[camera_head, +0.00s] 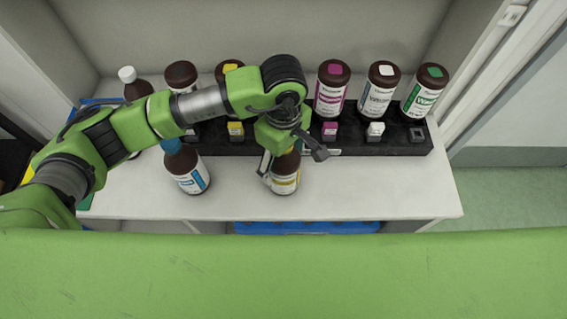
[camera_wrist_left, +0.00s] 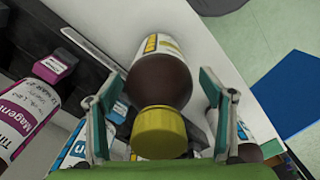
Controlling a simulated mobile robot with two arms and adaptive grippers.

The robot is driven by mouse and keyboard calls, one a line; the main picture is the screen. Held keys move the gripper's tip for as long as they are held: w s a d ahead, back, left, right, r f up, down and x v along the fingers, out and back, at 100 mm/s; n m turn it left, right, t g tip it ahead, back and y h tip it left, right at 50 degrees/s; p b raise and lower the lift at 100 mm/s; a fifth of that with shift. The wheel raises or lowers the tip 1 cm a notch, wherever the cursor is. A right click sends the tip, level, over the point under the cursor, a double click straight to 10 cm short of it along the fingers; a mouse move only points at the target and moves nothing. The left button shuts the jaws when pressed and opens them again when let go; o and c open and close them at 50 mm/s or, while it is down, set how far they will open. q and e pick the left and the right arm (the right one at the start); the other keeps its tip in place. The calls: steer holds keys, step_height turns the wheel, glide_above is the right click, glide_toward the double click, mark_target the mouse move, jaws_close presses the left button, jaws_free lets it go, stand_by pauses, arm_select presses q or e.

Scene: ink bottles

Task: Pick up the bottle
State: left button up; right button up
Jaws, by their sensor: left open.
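A brown bottle (camera_head: 285,178) with a white and yellow label stands on the white counter in front of the black rack. Its upper part is hidden by my arm in the head view. In the left wrist view the same bottle (camera_wrist_left: 157,80) shows its yellow cap (camera_wrist_left: 160,132) and brown shoulder. My left gripper (camera_head: 290,158) is over this bottle, also seen in the wrist view (camera_wrist_left: 160,90). It is open, with one finger on each side of the bottle; contact cannot be told. My right gripper is not in view.
A blue-capped bottle (camera_head: 188,168) stands to the left on the counter (camera_head: 390,185). The black rack (camera_head: 375,146) behind holds several brown bottles and small coloured cartridges. A white-capped bottle (camera_head: 130,85) is at the back left. The counter right of the held-over bottle is clear.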

arm_select(q)
steer(key=shift+f, duration=0.15)
steer(key=c, duration=1.5)
steer(key=shift+c, duration=0.5)
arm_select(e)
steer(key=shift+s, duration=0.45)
arm_select(q)
steer(key=shift+d, duration=0.1)
